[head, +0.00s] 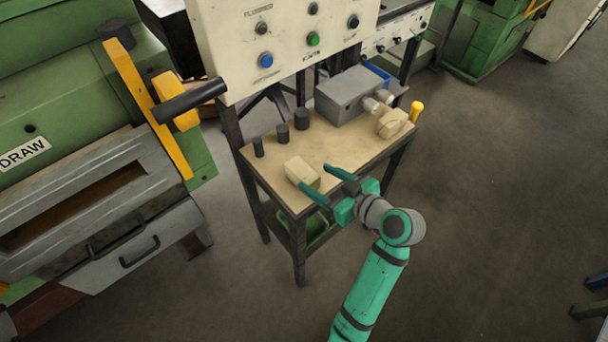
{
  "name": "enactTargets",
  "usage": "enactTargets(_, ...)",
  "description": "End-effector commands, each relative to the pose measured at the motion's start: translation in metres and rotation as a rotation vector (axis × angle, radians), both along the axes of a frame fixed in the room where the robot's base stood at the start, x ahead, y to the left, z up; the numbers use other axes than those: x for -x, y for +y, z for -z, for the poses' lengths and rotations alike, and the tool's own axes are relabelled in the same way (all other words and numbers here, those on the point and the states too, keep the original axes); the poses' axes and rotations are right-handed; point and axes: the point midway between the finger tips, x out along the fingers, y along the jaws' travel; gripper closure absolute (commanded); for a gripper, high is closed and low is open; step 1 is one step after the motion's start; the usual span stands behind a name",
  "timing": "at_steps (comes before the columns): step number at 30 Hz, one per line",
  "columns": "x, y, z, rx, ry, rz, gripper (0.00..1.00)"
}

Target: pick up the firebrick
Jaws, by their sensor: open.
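The firebrick (301,171) is a pale cream block lying on the tan top of a small dark-legged table (268,165), near its front left part. My green gripper (318,183) is open at the front edge of the table. One finger reaches to the near side of the firebrick and the other lies to its right. The far left part of the block is clear of the fingers. I cannot tell whether either finger touches it.
Several dark cylinders (282,133) stand behind the firebrick. A grey box (348,95), a beige object (391,123) and a yellow-handled item (416,110) are at the table's right. A control panel (290,45) rises behind; a green furnace (60,110) stands left.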

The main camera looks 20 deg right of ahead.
Motion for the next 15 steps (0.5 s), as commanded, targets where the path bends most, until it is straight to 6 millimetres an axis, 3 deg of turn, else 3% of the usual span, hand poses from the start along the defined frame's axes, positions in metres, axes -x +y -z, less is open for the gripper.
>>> enactTargets(15, -0.041, 0.025, 0.025, 0.0, 0.002, -0.001, 0.39)
